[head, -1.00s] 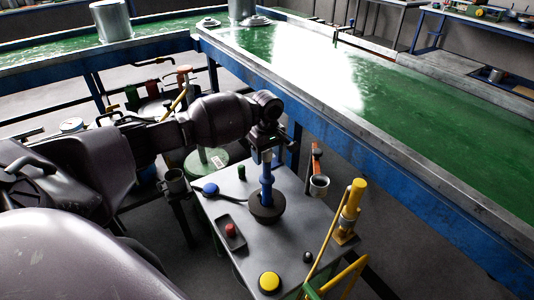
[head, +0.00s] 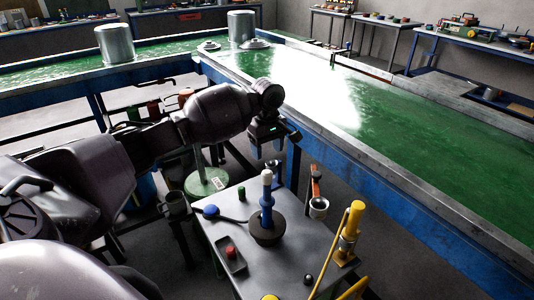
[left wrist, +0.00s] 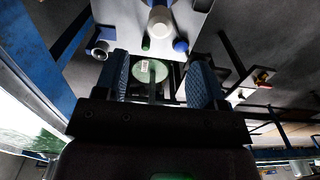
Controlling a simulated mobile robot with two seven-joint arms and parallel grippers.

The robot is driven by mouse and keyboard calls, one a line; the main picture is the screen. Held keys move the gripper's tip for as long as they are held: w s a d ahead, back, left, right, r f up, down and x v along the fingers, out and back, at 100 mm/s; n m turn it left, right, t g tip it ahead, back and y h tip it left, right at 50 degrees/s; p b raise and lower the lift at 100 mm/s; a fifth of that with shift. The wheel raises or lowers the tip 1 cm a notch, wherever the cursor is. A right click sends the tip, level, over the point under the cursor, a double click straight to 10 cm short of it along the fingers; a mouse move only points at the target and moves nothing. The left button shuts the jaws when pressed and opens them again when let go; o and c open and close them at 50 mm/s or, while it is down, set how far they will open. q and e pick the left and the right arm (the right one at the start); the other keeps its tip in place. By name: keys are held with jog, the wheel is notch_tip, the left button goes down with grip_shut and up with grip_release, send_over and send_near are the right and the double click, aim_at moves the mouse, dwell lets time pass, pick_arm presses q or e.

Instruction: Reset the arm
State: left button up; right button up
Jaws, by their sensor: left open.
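My left gripper (head: 267,147) hangs open and empty above the grey control table, between it and the green conveyor. Its two blue ribbed fingers (left wrist: 160,82) stand apart in the left wrist view, with nothing between them up close. A blue lever with a white top (head: 267,200) stands upright in a round black base on the table. The lever is below the gripper and apart from it. Its white round top (left wrist: 160,20) also shows in the left wrist view, beyond the fingers. My right gripper is not in view.
The grey control table (head: 225,220) carries a red button (head: 231,251), a blue knob (head: 210,211) and a yellow button (head: 270,297). A yellow post (head: 352,225) stands at its right. The green conveyor (head: 420,135) has a blue frame edge close to the gripper. Metal pots (head: 115,44) stand farther back.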

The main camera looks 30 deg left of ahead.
pick_arm(q)
jog(key=shift+w+m, duration=0.1)
jog(key=shift+m, duration=0.2)
jog(key=w+d+r+m+t, duration=0.4)
jog(key=w+d+m+t, duration=0.1)
jog(key=w+m+t, duration=0.3)
jog(key=s+d+f+m+t+h, duration=0.4)
jog(key=s+d+f+m+t, duration=0.15)
jog(key=d+m, duration=0.35)
jog(key=s+a+f+n+y, duration=0.1)
jog(key=s+f, duration=0.6)
jog(key=s, duration=0.3)
jog(key=s+a+f+n+g+y, duration=0.1)
jog(key=s+f, duration=0.6)
jog(key=s, duration=0.4)
jog(key=s+a+f+n+g+y, duration=0.1)
jog(key=s+f+y, duration=0.1)
jog(key=s+f, duration=0.6)
jog(key=s, duration=0.3)
jog(key=shift+s+a, duration=0.25)
jog(key=shift+a, duration=0.1)
